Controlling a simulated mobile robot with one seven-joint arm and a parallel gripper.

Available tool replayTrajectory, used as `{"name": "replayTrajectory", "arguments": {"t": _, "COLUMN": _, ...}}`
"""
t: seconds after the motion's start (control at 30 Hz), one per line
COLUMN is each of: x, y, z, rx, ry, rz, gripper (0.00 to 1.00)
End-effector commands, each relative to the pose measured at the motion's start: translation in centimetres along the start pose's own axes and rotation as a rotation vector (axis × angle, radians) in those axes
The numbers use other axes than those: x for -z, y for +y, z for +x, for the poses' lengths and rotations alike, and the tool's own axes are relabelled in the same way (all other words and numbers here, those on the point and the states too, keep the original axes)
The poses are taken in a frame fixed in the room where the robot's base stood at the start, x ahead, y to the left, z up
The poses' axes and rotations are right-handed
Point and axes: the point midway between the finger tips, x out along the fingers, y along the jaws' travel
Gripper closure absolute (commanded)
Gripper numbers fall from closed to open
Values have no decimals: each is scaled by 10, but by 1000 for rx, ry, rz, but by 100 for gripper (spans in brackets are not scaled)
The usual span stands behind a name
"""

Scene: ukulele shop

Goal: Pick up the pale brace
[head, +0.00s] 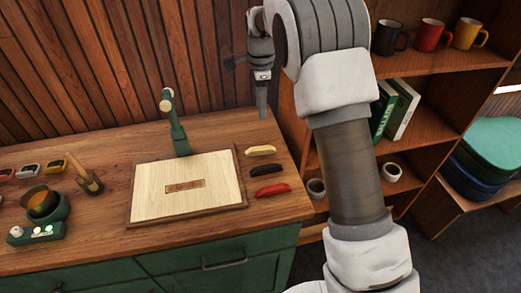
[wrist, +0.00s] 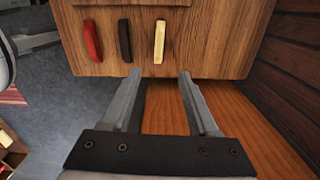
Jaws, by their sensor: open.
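The pale brace (head: 262,151) lies on the wooden counter to the right of the board, the farthest back of three braces in the head view. The dark brace (head: 263,170) and the red brace (head: 272,191) lie in front of it. In the wrist view the pale brace (wrist: 159,41) is the rightmost of the three, beyond my fingertips and in line with the gap between them. My gripper (wrist: 160,75) is open and empty. In the head view my gripper (head: 262,113) hangs fingers down at the counter's back right, behind and apart from the pale brace.
A framed pale board (head: 205,166) lies left of the braces, with a green lamp-like stand (head: 178,135) behind it. A wood-slat wall (head: 120,60) backs the counter. A shelf (head: 435,62) with mugs and books stands at the right, past the counter's edge.

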Motion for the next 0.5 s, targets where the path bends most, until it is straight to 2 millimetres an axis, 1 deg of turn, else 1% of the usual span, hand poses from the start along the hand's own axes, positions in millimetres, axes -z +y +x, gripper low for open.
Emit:
{"name": "replayTrajectory", "arguments": {"t": 0.3, "x": 0, "y": 1, "z": 66, "rx": -4, "ry": -1, "rz": -1, "gripper": 40}}
{"name": "replayTrajectory", "arguments": {"t": 0.4, "x": 0, "y": 2, "z": 87, "rx": -5, "ry": 0, "rz": -1, "gripper": 40}}
{"name": "replayTrajectory", "arguments": {"t": 0.5, "x": 0, "y": 1, "z": 102, "rx": -3, "ry": 0, "rz": -1, "gripper": 40}}
